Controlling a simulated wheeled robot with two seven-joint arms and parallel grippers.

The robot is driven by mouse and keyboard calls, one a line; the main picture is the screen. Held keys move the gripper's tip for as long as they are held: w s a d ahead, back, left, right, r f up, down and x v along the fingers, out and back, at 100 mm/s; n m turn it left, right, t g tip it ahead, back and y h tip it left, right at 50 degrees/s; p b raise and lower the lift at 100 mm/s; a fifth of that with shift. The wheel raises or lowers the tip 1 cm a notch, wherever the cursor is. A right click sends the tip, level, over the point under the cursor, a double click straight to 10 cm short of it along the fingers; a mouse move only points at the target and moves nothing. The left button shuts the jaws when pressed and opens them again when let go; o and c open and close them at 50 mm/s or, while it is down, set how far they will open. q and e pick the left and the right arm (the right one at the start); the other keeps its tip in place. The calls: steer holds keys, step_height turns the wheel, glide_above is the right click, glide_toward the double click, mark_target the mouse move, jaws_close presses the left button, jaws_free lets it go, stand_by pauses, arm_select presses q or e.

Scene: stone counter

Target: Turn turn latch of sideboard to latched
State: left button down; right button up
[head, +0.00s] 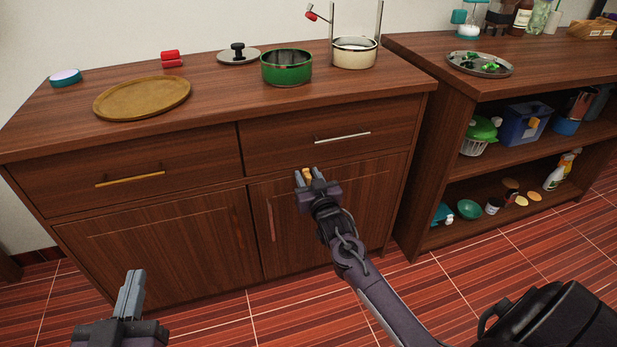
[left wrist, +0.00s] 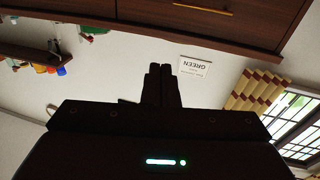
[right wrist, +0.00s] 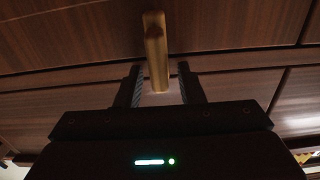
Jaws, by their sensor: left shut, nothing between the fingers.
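The sideboard (head: 150,240) has two drawers above two doors. Its brass turn latch (head: 307,174) shows at the top of the right door, partly hidden by my right gripper (head: 309,177). In the right wrist view the latch (right wrist: 155,50) is a rounded bar, lengthwise along the fingers. My right gripper (right wrist: 161,85) is open; the lower end of the latch lies between its fingers, with a gap visible on each side. My left gripper (head: 131,290) is shut and empty, low in front of the left door. Its closed fingers show in the left wrist view (left wrist: 161,85).
A gold drawer handle (head: 130,180) and a silver one (head: 342,137) stick out from the drawers. On top stand a wooden tray (head: 142,98), a green pot (head: 286,68) and a cream pot (head: 354,53). An open shelf unit (head: 455,90) stands to the right.

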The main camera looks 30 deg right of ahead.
mark_target(310, 179)
stand_by(0.3)
